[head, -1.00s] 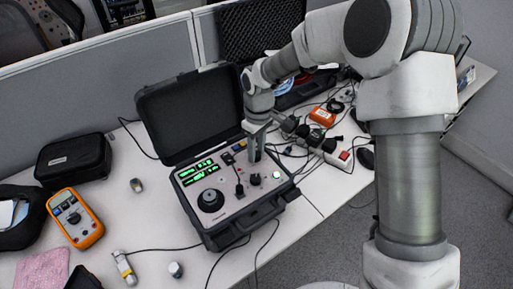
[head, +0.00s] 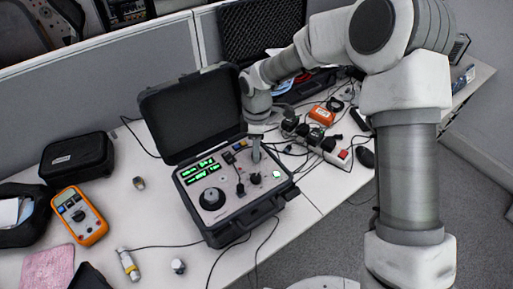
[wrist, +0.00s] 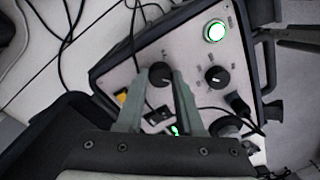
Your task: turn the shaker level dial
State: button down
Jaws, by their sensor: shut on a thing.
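The shaker unit (head: 226,222) is an open black case with a grey panel on the table. My gripper (head: 256,158) points down at the panel's right part. In the wrist view, my gripper (wrist: 158,78) has its two fingers around a black dial (wrist: 160,74), one on each side, and is shut on it. In the head view my fingers hide most of that dial. A second black dial (wrist: 217,76) stands free beside it; it also shows in the head view (head: 255,179). I cannot read the panel labels.
The case lid (head: 190,112) stands open behind. An orange multimeter (head: 79,215) lies left. A power strip (head: 333,152) and cables lie right.

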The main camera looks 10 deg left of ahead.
dwell(0.4)
jog(key=c, duration=0.5)
grip_release()
jog(key=shift+c, duration=0.2)
notch_tip(320, 180, up, 17)
jog(key=p, duration=0.1)
jog(key=shift+w+a+r, duration=0.15)
jog(key=shift+w+r, duration=0.05)
jog(key=shift+w, duration=0.25)
jog(key=shift+r, duration=0.1)
